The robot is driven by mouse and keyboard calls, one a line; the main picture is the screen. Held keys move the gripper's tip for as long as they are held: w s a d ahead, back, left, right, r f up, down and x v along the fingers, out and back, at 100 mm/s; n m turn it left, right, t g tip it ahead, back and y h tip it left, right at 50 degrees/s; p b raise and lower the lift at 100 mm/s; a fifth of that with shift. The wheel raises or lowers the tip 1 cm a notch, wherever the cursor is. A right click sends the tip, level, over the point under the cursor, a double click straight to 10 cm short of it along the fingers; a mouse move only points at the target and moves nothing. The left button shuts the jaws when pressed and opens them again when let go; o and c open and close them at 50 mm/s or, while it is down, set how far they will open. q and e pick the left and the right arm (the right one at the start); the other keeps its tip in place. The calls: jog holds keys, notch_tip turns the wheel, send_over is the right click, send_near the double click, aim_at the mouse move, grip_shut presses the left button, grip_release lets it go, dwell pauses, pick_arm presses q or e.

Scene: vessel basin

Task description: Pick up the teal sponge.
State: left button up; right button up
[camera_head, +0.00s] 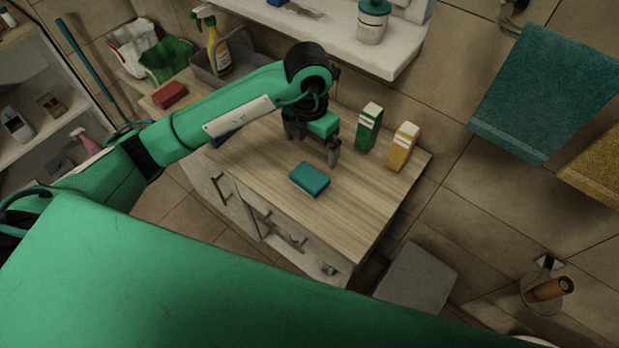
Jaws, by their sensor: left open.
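The teal sponge (310,180) lies flat on the wooden countertop (352,205), near its front edge. My left gripper (314,150) is above the counter, just behind the sponge in the picture. It is open, and nothing shows between its fingers. It appears apart from the sponge; its exact height above the counter is hard to tell. My right gripper is not in view.
A green box (369,128) and a yellow box (402,147) stand upright right of the gripper. A red sponge (170,95) and a grey caddy (222,66) with a spray bottle (212,40) are at the left. The counter right of the sponge is clear.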

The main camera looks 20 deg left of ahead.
pick_arm(q)
jog(key=p, duration=0.2)
send_over(309, 176)
notch_tip(309, 176, down, 8)
jog(key=shift+f, duration=0.1)
jog(key=shift+d+f+p, duration=0.1)
jog(key=shift+f+p, duration=0.35)
jog(key=shift+f, duration=0.05)
notch_tip(309, 176, down, 4)
jog(key=shift+r+p, duration=0.25)
jog(key=shift+p, duration=0.55)
jog(key=shift+f, duration=0.5)
jog(key=c, duration=0.9)
